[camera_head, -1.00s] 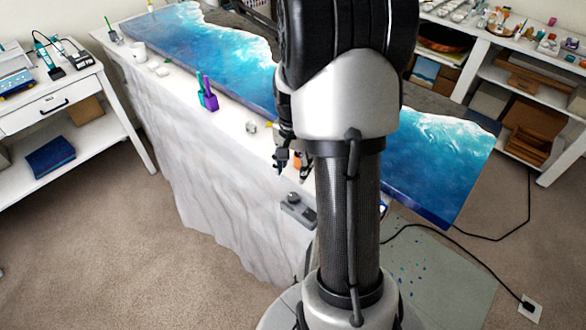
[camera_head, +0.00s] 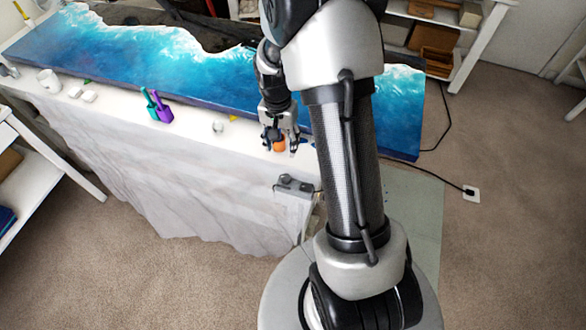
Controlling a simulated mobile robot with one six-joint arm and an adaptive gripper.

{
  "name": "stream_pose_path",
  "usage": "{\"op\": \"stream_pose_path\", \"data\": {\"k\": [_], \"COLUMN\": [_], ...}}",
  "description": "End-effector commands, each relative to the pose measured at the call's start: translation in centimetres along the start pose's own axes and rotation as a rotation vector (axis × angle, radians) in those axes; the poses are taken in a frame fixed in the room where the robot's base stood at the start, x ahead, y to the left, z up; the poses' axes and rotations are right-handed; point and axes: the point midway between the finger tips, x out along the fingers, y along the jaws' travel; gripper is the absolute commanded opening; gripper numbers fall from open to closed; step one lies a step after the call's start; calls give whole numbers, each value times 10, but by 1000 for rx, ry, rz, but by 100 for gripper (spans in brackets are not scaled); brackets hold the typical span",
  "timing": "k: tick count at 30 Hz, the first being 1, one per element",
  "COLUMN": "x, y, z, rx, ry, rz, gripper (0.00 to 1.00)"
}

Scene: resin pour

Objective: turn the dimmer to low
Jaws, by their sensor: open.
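A grey box (camera_head: 297,186) with small raised parts on top sits at the front edge of the white-draped table, left of my arm. It may be the dimmer, but its markings are too small to read. My gripper (camera_head: 280,146) is open, pointing down over the table's front strip, above and slightly left of the grey box in the picture and apart from it. A small orange thing (camera_head: 279,145) shows between or just behind the fingers; I cannot tell whether they touch it. My arm hides part of the table to the right.
A blue and white resin slab (camera_head: 150,55) covers most of the table. On the front strip stand a white mug (camera_head: 49,81), teal and purple holders (camera_head: 160,107) and a small clear cup (camera_head: 218,127). A black cable (camera_head: 440,180) runs over the floor to an outlet (camera_head: 471,193).

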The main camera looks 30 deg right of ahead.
Motion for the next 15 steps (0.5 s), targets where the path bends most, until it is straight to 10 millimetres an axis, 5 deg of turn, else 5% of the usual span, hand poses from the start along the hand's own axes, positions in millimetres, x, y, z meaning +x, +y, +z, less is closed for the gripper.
{"op": "stream_pose_path", "data": {"k": [15], "x": [99], "y": [1], "z": [1], "rx": [1], "ry": [-4], "rz": [3], "gripper": [48]}}
